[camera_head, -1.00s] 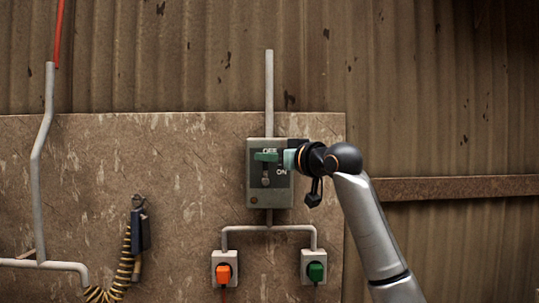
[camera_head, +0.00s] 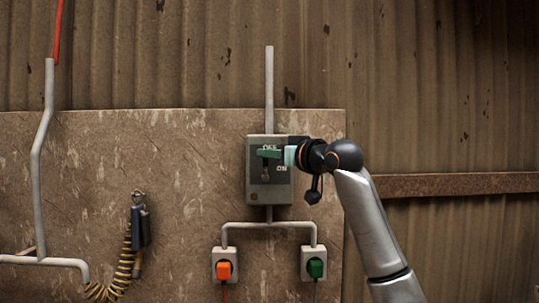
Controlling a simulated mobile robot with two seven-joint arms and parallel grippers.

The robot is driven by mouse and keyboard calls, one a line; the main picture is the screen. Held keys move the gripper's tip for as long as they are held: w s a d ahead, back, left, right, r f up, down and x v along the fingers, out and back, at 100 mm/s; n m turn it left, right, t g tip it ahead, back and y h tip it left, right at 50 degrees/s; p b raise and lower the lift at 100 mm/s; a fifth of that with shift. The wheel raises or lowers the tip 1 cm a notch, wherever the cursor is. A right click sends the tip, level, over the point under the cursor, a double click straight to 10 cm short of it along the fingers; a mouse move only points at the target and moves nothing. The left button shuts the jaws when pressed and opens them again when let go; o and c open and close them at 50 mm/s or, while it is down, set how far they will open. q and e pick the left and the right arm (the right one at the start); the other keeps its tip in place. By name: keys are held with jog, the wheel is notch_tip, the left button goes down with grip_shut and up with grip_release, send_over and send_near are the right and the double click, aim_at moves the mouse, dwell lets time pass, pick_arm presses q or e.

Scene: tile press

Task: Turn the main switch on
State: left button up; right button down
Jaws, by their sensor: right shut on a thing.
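The main switch is a grey box (camera_head: 254,190) on the brown panel, with OFF lettering near the top of its face and ON lettering lower at the right. Its green handle (camera_head: 267,154) sticks out level at the height of the OFF lettering, above the ON lettering. My right gripper (camera_head: 288,156) reaches in from the right and is shut on the handle's right end. The fingertips are small in the picture, so the exact grip is hard to see. My left gripper is not in view.
A dark tool (camera_head: 139,227) with a coiled yellow hose hangs at left. Grey pipes run along the wall. A rusty rail (camera_head: 460,184) crosses at right.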

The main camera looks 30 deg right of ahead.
jog(key=d+f+m+t+h+b, duration=0.1)
jog(key=m+h+b, duration=0.1)
jog(key=m, duration=0.2)
jog(key=s+d+f+m+t+h+b, duration=0.1)
jog(key=f+m+t+h+b, duration=0.1)
jog(key=m, duration=0.3)
jog(key=s+d+f+m+t+h+b, duration=0.1)
jog(key=d+m+t+h+b, duration=0.1)
jog(key=m+b, duration=0.2)
jog(key=shift+s+f+m, duration=0.15)
jog(key=shift+s+m, duration=0.05)
jog(key=shift+m, duration=0.5)
jog(key=m+h, duration=0.2)
jog(key=shift+s+d+f+m, duration=0.1)
jog(key=shift+f+m, duration=0.25)
jog(key=shift+m, duration=0.05)
jog(key=shift+d+f+m+g+h+p, duration=0.15)
jog(key=shift+f+m+g+h, duration=0.2)
jog(key=shift+m+h, duration=0.75)
jog(key=shift+a+f+m+g+h+p, duration=0.1)
jog(key=shift+f+m+g+h, duration=0.25)
jog(key=shift+m+h, duration=0.8)
jog(key=shift+d+f+m+g+h+p, duration=0.15)
jog(key=shift+f+m+g+h, duration=0.35)
jog(key=shift+m, duration=1.05)
jog(key=shift+a+r, duration=0.1)
jog(key=c, duration=1.1)
grip_release()
jog(key=shift+s, duration=0.1)
